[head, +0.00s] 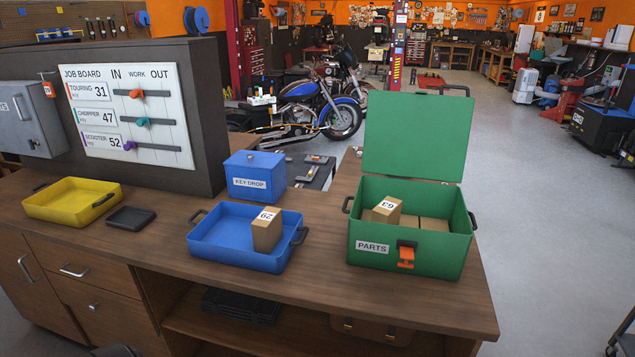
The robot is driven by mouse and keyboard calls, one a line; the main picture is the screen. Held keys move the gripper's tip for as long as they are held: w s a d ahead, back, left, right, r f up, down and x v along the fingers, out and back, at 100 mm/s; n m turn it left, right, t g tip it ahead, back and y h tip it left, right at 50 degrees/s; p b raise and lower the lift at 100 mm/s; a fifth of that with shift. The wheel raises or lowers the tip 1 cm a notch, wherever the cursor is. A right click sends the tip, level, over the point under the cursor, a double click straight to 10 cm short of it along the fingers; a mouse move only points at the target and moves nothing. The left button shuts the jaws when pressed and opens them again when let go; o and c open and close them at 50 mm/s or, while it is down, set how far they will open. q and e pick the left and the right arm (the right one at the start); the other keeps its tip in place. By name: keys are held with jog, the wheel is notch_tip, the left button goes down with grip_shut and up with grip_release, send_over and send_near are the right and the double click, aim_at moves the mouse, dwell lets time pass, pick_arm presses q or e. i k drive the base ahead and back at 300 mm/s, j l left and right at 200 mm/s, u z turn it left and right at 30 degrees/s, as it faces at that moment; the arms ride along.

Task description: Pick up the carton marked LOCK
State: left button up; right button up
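No marking that reads LOCK shows on any carton. One brown carton (267,231) stands upright in the blue tray (222,256), at its right end; its top label looks like 29. Another brown carton (387,210) is in the green PARTS box (434,256), tilted, with a label that looks like 63. More brown carton tops (431,223) lie lower in that box, partly hidden by its front wall; I see no marking on them. The green lid (419,137) stands open. Neither of my grippers is in view.
On the wooden counter (330,285) are a yellow tray (72,207), a small black tray (131,218) and a blue KEY DROP box (256,169). The job board (128,120) stands behind at left. The counter between the blue tray and green box is clear.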

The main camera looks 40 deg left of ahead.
aim_at(267, 228)
jog(key=u, duration=1.6)
jog(key=i+j+z, duration=0.45)
jog(key=i+z, duration=0.15)
jog(key=i, duration=0.2)
